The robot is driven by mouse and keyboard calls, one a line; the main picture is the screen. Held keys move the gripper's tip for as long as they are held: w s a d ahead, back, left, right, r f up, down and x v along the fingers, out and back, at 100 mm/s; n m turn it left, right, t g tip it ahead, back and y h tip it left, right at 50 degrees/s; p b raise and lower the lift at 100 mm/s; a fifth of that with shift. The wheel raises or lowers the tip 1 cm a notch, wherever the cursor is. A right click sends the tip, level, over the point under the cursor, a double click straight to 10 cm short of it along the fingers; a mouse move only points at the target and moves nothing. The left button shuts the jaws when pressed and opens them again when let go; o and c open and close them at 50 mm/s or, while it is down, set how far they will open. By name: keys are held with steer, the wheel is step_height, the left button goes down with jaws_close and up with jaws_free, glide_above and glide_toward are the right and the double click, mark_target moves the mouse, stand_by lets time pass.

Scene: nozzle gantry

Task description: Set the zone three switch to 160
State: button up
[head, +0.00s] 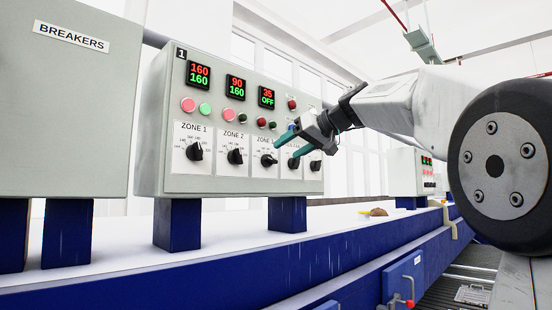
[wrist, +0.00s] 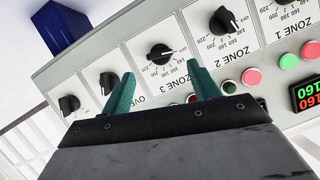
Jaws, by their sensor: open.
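The zone three switch (head: 268,160) is a black rotary knob on a white plate on the grey control panel. It also shows in the wrist view (wrist: 160,54), upside down, with a dial of numbers around it. Its exact setting is too small to read surely, but the display above it (head: 267,97) reads 35 over OFF. My gripper (head: 285,149) is open and empty in front of the panel. In the wrist view its green fingertips (wrist: 160,71) are spread to either side of the knob, which shows just beyond them. I see no contact.
The zone two knob (head: 235,156) and zone one knob (head: 195,151) are left of it. Another knob (head: 315,166) is to the right. Buttons (head: 188,105) and lamps sit above. A BREAKERS cabinet (head: 75,90) stands at far left. Space before the panel looks free.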

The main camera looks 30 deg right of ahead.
mark_target(273, 159)
steer(key=x, duration=0.6)
steer(key=c, duration=1)
